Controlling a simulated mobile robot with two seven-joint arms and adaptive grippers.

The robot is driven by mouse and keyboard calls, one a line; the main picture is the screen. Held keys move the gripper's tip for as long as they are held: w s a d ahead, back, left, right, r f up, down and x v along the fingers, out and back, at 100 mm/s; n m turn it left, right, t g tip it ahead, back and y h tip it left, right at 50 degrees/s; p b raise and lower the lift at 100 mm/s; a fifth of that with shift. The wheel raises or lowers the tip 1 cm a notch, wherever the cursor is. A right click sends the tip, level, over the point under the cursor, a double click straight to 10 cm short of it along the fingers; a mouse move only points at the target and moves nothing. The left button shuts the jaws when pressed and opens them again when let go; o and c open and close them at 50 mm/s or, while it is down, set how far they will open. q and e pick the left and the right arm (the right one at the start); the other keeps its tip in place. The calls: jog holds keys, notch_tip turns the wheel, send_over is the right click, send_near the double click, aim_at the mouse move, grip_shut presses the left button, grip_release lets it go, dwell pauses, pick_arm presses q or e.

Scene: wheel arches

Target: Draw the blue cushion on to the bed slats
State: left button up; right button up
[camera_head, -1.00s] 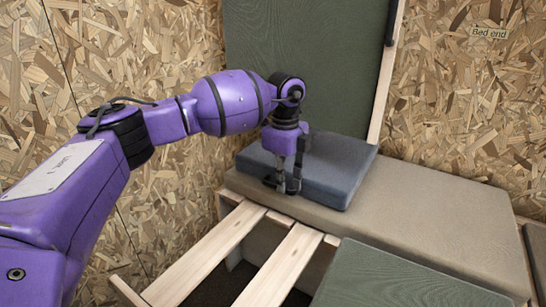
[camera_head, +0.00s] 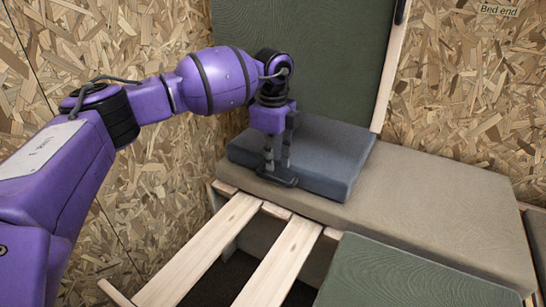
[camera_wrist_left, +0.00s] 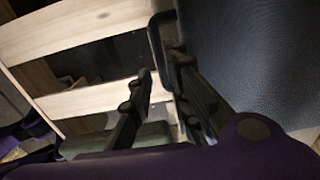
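The blue cushion (camera_head: 325,148) lies flat on the beige cushion at the back left, by the upright green panel. A black loop handle (camera_head: 290,181) sticks out of its front edge. The loop (camera_wrist_left: 157,38) and the cushion's dark face (camera_wrist_left: 260,50) also show in the left wrist view. The bed slats (camera_head: 205,250) are pale wooden boards in front, with gaps between them. My left gripper (camera_head: 277,166) points down at the cushion's front edge, by the handle. Its fingers (camera_wrist_left: 163,88) stand apart, the right one beside the loop. Whether a finger is inside the loop is unclear. My right gripper is out of view.
The beige cushion (camera_head: 440,205) runs along the back. A green cushion (camera_head: 400,275) lies at the front right. The tall green panel (camera_head: 310,60) stands behind, and chipboard walls (camera_head: 465,90) close in the left and back. Dark space shows between the slats.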

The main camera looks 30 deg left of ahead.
aim_at(273, 178)
pick_arm(q)
notch_tip(273, 178, down, 7)
jog(key=b, duration=0.2)
jog(key=shift+b, duration=0.35)
jog(key=shift+f, duration=0.3)
grip_shut()
